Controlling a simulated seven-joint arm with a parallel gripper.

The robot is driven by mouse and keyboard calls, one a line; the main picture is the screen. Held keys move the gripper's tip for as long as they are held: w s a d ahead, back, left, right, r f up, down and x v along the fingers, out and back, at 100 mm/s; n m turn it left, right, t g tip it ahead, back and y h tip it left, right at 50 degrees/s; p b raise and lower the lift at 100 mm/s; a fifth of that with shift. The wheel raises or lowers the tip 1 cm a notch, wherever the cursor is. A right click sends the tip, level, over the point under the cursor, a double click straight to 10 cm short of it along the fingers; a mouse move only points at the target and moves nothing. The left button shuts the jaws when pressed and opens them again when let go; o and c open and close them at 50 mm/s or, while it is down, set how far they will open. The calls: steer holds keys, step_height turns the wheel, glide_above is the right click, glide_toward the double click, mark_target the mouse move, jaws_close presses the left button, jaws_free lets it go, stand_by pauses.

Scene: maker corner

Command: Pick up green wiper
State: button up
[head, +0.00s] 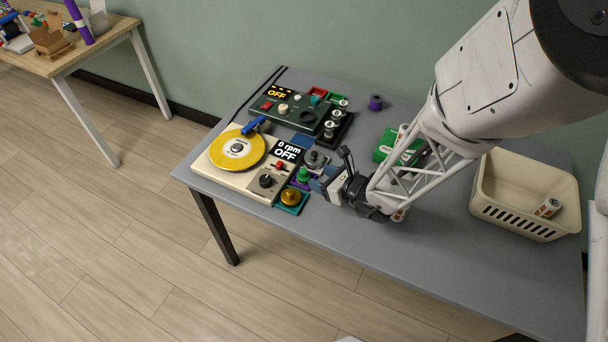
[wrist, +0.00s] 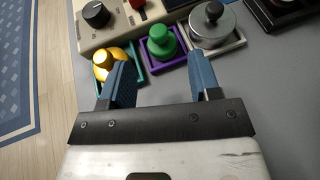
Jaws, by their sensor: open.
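The green wiper (head: 303,174) is a small round piece with a knob on top. It stands upright in a purple square tray, and in the wrist view the wiper (wrist: 161,43) lies ahead of the gap between my fingertips. My gripper (wrist: 158,66) is open and empty, with two blue fingers. In the head view my gripper (head: 322,184) is just right of the green wiper, over the grey table. The purple tray (wrist: 176,61) is partly visible between the fingers. I cannot tell the gripper's exact height above the table.
A gold wiper (wrist: 103,66) in a teal tray stands left, partly behind my left finger. A silver wiper (wrist: 212,30) in a pale tray stands right, close to my right finger. A turntable device (head: 237,150) is behind. A cream basket (head: 525,187) stands at the right.

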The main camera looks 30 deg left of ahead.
mark_target(305, 172)
steer(key=shift+x, duration=1.25)
steer(key=shift+a, duration=0.2)
steer(key=shift+x, duration=2.45)
steer(key=shift+c, duration=0.2)
steer(key=c, duration=0.7)
steer(key=shift+o, duration=0.2)
steer(key=shift+r, duration=0.1)
